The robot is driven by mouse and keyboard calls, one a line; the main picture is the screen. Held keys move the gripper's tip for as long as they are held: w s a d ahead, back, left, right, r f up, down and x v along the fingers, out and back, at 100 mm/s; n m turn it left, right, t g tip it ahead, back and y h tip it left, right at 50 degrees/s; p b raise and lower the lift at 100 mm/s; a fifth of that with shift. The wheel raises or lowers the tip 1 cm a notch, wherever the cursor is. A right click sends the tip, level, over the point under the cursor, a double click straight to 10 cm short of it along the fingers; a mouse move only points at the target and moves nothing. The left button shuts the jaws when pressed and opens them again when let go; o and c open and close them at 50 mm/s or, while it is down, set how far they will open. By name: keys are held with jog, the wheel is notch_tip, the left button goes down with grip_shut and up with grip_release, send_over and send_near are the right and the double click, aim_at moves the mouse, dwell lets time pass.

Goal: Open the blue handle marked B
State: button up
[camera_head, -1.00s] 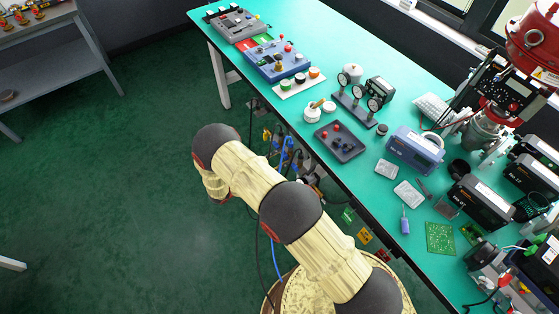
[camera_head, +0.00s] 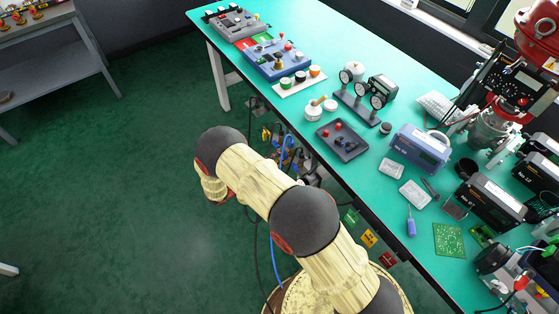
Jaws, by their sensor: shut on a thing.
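My arm (camera_head: 262,180) crosses the lower middle of the head view, rising from the bottom right to a dark joint at the upper left and bending down there. My gripper is not visible; the arm's far end is hidden behind its own links. Under the table's near edge is a cluster of small fittings (camera_head: 268,136), with yellow parts and a blue curved piece (camera_head: 286,150) that may be a cable or a handle. The arm covers part of this cluster. No letter B can be read, and I cannot pick out the blue handle for certain.
The green-topped table (camera_head: 330,60) runs diagonally, holding control boxes (camera_head: 279,60), gauges (camera_head: 361,99), a dark tray (camera_head: 342,140) and a red-topped machine (camera_head: 538,40). Coloured tags (camera_head: 369,238) hang below its edge. A grey shelf (camera_head: 60,55) stands at left. The floor between is clear.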

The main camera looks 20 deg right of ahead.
jog(key=shift+s+f+m, duration=0.1)
jog(key=shift+f+m, duration=0.05)
jog(key=shift+m, duration=0.45)
jog(key=shift+m+b, duration=0.3)
jog(key=shift+b, duration=0.05)
jog(key=o, duration=0.9)
jog(key=v, duration=1.2)
